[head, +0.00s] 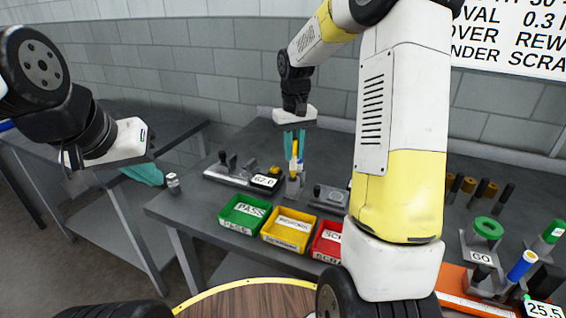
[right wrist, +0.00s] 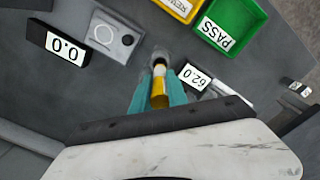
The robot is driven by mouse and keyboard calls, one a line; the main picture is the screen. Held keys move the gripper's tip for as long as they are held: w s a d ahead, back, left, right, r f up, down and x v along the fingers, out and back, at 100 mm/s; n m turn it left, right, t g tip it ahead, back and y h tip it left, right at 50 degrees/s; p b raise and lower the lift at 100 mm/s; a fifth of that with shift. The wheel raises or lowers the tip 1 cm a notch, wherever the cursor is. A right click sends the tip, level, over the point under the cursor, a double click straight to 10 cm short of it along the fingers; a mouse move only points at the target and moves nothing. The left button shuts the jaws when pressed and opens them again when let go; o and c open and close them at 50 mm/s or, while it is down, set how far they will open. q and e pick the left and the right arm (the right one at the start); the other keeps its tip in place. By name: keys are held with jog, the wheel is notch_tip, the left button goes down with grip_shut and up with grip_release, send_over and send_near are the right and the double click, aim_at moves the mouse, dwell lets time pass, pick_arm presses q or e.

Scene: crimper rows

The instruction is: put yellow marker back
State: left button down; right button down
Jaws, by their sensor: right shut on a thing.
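The yellow marker (head: 295,148) is upright between the teal fingers of my right gripper (head: 294,143), above the back of the table. In the right wrist view the yellow marker (right wrist: 159,90) shows between the fingertips (right wrist: 158,92), with a pale band towards its far end. A small grey metal holder (head: 294,186) is directly below the marker; it also shows beyond the marker in the right wrist view (right wrist: 158,57). I cannot tell whether marker and holder touch. My left gripper (head: 143,175) is at the left, away from the marker, its teal fingers seen edge-on.
Green PASS (head: 232,226), yellow (head: 279,244) and red (head: 319,251) bins stand in front of the holder. Gauges with 62.0 (head: 264,182) and 0.0 (right wrist: 67,47) displays flank it.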

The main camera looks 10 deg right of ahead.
aim_at(294, 139)
jog(key=shift+f, duration=2.7)
jog(key=c, duration=1.3)
grip_release()
jog(key=shift+f, duration=0.1)
notch_tip(294, 139, up, 12)
jog(key=shift+f, duration=0.1)
jog(key=s+a+r+t+y, duration=0.1)
jog(key=s+r+t, duration=0.2)
jog(key=s, duration=0.9)
jog(key=s+a+r+m+t+y, duration=0.1)
jog(key=s+r+t, duration=0.2)
jog(key=s, duration=0.9)
jog(key=shift+s+r+m, duration=0.15)
jog(key=shift+r+m, duration=0.1)
jog(key=shift+m, duration=0.05)
jog(key=shift+a, duration=0.1)
